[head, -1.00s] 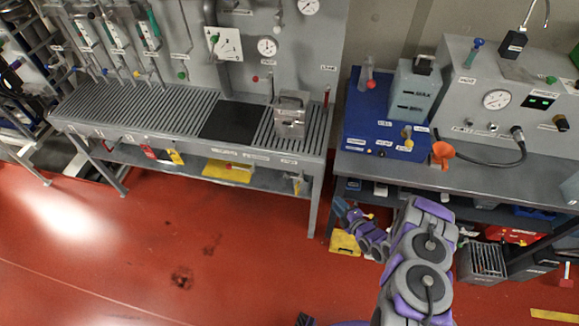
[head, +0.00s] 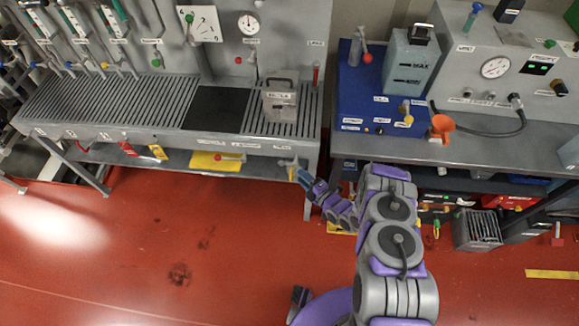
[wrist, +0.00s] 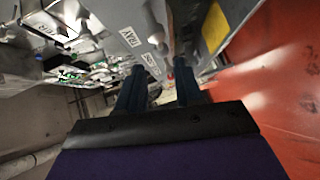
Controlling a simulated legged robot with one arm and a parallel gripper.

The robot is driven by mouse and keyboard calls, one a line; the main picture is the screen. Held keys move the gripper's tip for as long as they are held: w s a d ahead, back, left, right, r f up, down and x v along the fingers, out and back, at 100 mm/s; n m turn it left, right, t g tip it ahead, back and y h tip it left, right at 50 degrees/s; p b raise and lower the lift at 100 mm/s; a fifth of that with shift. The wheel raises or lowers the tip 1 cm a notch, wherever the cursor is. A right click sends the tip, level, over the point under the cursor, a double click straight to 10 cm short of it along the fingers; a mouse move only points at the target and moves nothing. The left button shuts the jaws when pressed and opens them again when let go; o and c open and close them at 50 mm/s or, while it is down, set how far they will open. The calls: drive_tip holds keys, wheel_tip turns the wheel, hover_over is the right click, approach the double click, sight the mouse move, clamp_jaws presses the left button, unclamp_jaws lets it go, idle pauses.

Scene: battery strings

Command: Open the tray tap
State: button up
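The tray tap (head: 288,163) is a small pale fitting on the front edge of the grey slatted tray (head: 180,139), near its right end. My gripper (head: 296,173) is at the tap's lower right in the head view; I cannot tell whether they touch. In the wrist view my two dark blue fingers (wrist: 159,84) are apart, with no object seen held between them. A "TRAY" label (wrist: 130,37) is ahead of the fingers, with a pale fitting (wrist: 156,38) to its right, likely the tap. Its handle position is unclear.
A metal box (head: 279,101) stands on the tray. A yellow piece (head: 216,161) with a red knob lies on the shelf below. The workbench (head: 480,150) with a blue unit (head: 375,95) and orange funnel (head: 442,124) stands to the right. The red floor (head: 120,240) in front is clear.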

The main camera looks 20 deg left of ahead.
sight(285, 163)
drive_tip(key=w+a+b, duration=0.1)
drive_tip(key=b, duration=0.2)
drive_tip(key=w+a+b, duration=0.2)
drive_tip(key=b, duration=0.1)
drive_tip(key=shift+w+a+f, duration=0.15)
drive_tip(key=shift+w+f, duration=0.1)
drive_tip(key=shift+f, duration=0.1)
drive_tip(key=a+b, duration=0.1)
drive_tip(key=a, duration=0.1)
drive_tip(key=w+a+f+b, duration=0.1)
drive_tip(key=a, duration=0.2)
drive_tip(key=a+b, duration=0.1)
drive_tip(key=a, duration=0.1)
drive_tip(key=shift+w+a+f, duration=0.35)
drive_tip(key=shift+w+a, duration=0.05)
drive_tip(key=d, duration=0.2)
drive_tip(key=d+r, duration=0.1)
drive_tip(key=d, duration=0.1)
drive_tip(key=shift+w+r, duration=0.15)
drive_tip(key=shift+r, duration=0.05)
drive_tip(key=shift+a+f, duration=0.2)
drive_tip(key=shift+a, duration=0.95)
drive_tip(key=c, duration=0.5)
drive_tip(key=shift+a+f, duration=0.15)
drive_tip(key=shift+a, duration=0.05)
clamp_jaws()
